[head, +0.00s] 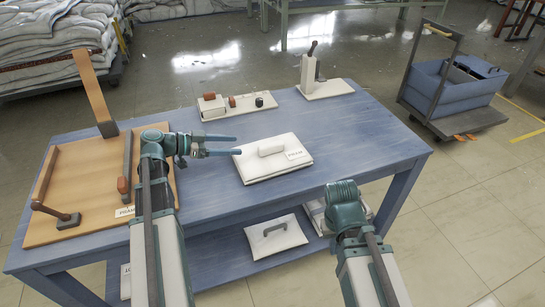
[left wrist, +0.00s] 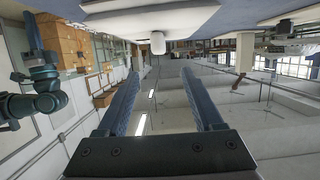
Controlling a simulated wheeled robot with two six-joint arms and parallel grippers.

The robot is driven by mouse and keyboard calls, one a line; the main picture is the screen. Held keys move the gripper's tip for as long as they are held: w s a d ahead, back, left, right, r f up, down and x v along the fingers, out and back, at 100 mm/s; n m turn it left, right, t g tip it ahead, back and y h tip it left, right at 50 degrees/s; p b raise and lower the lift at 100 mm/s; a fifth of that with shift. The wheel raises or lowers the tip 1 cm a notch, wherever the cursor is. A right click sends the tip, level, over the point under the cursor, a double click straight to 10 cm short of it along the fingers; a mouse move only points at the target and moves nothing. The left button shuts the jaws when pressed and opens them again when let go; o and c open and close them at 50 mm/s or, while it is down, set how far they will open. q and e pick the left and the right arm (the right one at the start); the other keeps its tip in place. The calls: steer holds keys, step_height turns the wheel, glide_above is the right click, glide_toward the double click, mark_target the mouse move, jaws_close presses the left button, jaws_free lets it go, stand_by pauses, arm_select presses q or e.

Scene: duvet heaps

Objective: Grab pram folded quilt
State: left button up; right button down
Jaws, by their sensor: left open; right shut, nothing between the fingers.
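A flat white folded quilt (head: 257,168) lies near the middle of the blue table. A short pale roll (head: 271,147) and a small label, too small to read surely, are on top. My left gripper (head: 238,145) is open and empty, at the quilt's left edge in the head view; contact cannot be told. The left wrist view shows its two fingers apart (left wrist: 160,98), with a white slab-like thing (left wrist: 140,18), probably the quilt, beyond them at the top. My right gripper (left wrist: 35,38) appears shut and empty at the left of that view; the head view hides it.
A wooden board (head: 85,190) with tools lies left on the blue table (head: 330,135). Two white trays with blocks (head: 240,108) and upright pieces (head: 325,88) stand at the back. A white pad with a handle (head: 276,242) lies on the lower shelf. A blue cart (head: 455,90) stands right.

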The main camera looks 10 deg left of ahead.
mark_target(268, 144)
arm_select(q)
steer(key=b+x, duration=0.2)
steer(key=x, duration=0.5)
steer(key=shift+w+d+f, duration=0.15)
steer(key=shift+w, duration=0.05)
steer(key=shift+b+x, duration=0.9)
steer(key=shift+x, duration=2.2)
steer(key=shift+d+r, duration=0.1)
steer(key=shift+r, duration=0.1)
jaws_close()
steer(key=shift+s, duration=0.1)
